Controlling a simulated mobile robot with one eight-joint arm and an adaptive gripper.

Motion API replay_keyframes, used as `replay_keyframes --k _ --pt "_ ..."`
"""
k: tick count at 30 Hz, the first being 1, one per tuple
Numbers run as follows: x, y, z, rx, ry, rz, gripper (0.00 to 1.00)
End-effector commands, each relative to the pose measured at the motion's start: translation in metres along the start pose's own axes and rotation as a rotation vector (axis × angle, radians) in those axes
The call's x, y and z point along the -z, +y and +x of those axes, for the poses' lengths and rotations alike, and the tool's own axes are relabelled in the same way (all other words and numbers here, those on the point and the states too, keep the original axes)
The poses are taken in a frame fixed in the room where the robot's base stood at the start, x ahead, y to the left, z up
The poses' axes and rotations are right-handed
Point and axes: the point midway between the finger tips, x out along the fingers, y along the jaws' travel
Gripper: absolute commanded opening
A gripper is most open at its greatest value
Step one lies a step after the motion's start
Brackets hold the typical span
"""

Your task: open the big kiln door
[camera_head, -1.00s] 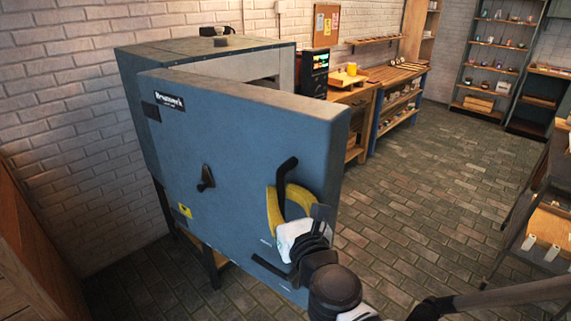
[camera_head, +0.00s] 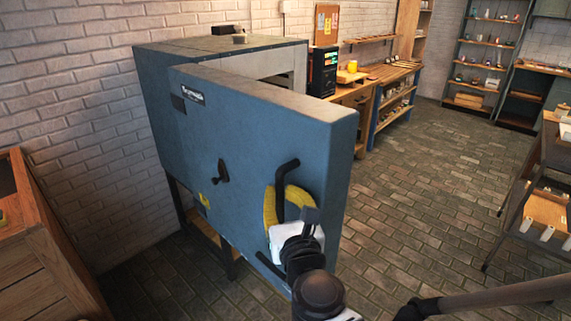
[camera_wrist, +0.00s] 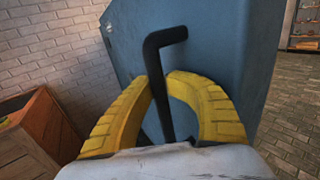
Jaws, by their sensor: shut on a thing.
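The big kiln (camera_head: 160,85) stands against the brick wall, and its blue door (camera_head: 265,130) is swung partly open, with a gap to the chamber showing at the top. A black bent door handle (camera_head: 283,180) sticks out near the door's free edge. It also shows in the wrist view (camera_wrist: 158,85), between my yellow fingers. My gripper (camera_head: 285,197) is shut on the handle, one finger on each side of it. The fingertips lie close to the door face. The lower end of the handle is partly hidden by my gripper.
A wooden crate or cabinet (camera_head: 45,240) stands at the left. A rack with shelves (camera_head: 545,205) stands at the right edge.

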Motion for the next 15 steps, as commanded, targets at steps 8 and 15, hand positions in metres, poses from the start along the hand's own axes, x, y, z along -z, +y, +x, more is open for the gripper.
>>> replay_keyframes --k 8,15 --pt "0.0004 -0.0006 -0.0007 0.001 0.0 0.001 0.37" --pt "0.0002 -0.0003 -0.0003 0.0 0.0 0.0 0.39"
